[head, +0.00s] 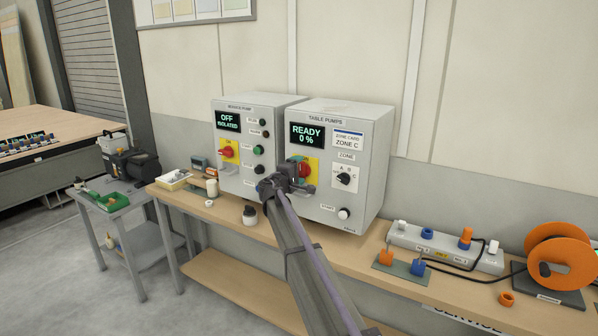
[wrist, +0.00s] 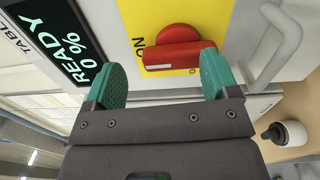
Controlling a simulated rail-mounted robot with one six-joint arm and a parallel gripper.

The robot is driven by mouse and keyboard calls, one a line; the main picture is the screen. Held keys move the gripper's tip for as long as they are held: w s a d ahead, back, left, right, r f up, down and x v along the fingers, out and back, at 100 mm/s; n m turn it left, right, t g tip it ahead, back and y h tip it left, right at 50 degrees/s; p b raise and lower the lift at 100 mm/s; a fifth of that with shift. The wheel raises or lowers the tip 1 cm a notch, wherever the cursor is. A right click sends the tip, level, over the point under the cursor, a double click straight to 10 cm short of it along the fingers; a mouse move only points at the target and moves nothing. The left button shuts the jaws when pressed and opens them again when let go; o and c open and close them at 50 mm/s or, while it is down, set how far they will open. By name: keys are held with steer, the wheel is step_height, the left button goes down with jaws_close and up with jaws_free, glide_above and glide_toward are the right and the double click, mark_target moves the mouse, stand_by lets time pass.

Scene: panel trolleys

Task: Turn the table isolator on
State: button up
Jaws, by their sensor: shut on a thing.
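The table isolator is a red rotary handle (head: 305,170) on a yellow plate, on the right-hand grey box labelled TABLE PUMPS (head: 350,130). That box's display (head: 307,134) reads READY 0 %. My gripper (head: 292,180) is at this handle and partly covers it in the head view. In the wrist view the red handle (wrist: 182,54) lies between the two teal pads of my gripper (wrist: 161,68), which is shut on it. The handle's bar runs across from pad to pad. The word ON shows on the yellow plate (wrist: 143,25) beside it.
The left box (head: 228,180) has its own red isolator (head: 227,152) and a display reading OFF ISOLATED. A grey handle (wrist: 275,50) sticks out near the right pad. A zone selector (head: 343,178) and start button (head: 343,214) lie to the right. A dark-lidded jar (head: 250,217) stands below.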

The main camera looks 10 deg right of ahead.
mark_target(300, 173)
steer(key=shift+w+d, duration=0.2)
steer(key=shift+w, duration=0.3)
steer(key=shift+w+d, duration=0.2)
steer(key=shift+w, duration=0.3)
steer(key=shift+c, duration=1.2)
steer(key=shift+s, duration=0.1)
steer(key=shift+s+a+f, duration=0.1)
steer(key=shift+s+a, duration=0.15)
steer(key=shift+c, duration=0.5)
steer(key=shift+s+a+f, duration=0.8)
steer(key=shift+s+f, duration=0.15)
steer(key=shift+v, duration=1.05)
steer(key=s+d+f+m+g+y, duration=0.2)
steer(key=s+d+f+m+g, duration=0.25)
steer(key=s, duration=0.85)
steer(key=s+d+f+m+g+y, duration=0.1)
steer(key=s+f+m+g+y, duration=0.25)
steer(key=s+f+g, duration=0.65)
steer(key=s+f+m+y, duration=0.1)
steer(key=s+y, duration=0.2)
steer(key=s, duration=0.9)
steer(key=s+a+f+m+y, duration=0.1)
steer(key=s+y, duration=0.2)
steer(key=s, duration=1)
steer(key=shift+s+a+f+m, duration=0.2)
steer(key=shift+a+f+m, duration=0.05)
steer(key=shift+m, duration=0.15)
